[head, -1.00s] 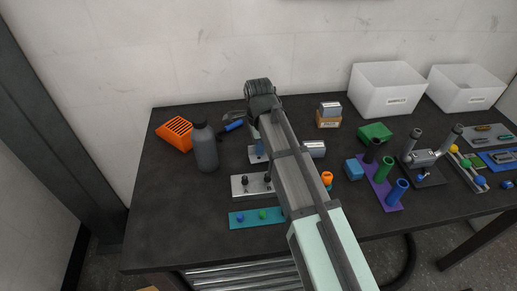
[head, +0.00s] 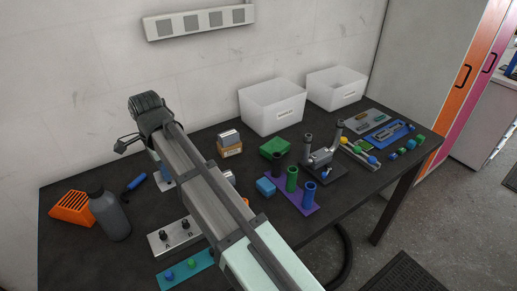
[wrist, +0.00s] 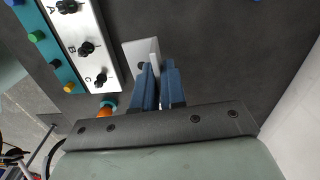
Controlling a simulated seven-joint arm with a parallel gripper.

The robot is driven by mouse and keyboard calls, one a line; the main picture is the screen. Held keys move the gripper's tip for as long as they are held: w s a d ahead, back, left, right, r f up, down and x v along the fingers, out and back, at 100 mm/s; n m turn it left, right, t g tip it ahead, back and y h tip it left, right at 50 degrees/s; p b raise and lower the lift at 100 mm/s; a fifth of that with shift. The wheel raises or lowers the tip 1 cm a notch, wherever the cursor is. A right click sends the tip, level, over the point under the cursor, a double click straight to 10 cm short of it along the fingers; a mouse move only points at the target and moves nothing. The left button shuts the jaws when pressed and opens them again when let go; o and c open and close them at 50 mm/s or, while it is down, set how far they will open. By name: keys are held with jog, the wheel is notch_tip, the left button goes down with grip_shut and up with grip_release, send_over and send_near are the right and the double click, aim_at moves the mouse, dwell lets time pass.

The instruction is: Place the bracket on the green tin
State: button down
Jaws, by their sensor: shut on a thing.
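The bracket (wrist: 134,52) is a pale grey L-shaped piece with a flat plate and an upright flange. My gripper (wrist: 157,68) is shut on the flange between its blue fingers. In the head view the gripper (head: 157,162) is at the left part of the black table, partly hidden by my arm, with a pale edge of the bracket (head: 167,186) below it. I cannot tell whether the bracket touches the table. The green tin (head: 276,147) is a low green box near the table's middle, to the right of my gripper and apart from it.
A grey block on a cardboard box (head: 231,151) stands between my arm and the tin. A white bin (head: 270,107) stands behind. A grey bottle (head: 110,218) is at left.

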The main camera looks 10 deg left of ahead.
jog(key=w+d+r+m, duration=0.2)
jog(key=w+d+m, duration=0.3)
jog(key=w+d, duration=2.15)
jog(key=r+n, duration=0.1)
jog(key=r, duration=0.1)
send_over(273, 143)
jog(key=shift+w+f+n, duration=0.1)
jog(key=shift+f+n, duration=0.7)
jog(key=shift+f, duration=1.8)
jog(key=shift+w+f+n, duration=0.1)
jog(key=shift+f+n, duration=0.7)
jog(key=shift+f, duration=1.75)
jog(key=shift+f, duration=0.15)
jog(key=c, duration=1.2)
grip_release()
notch_tip(273, 143, up, 12)
jog(key=shift+r, duration=0.2)
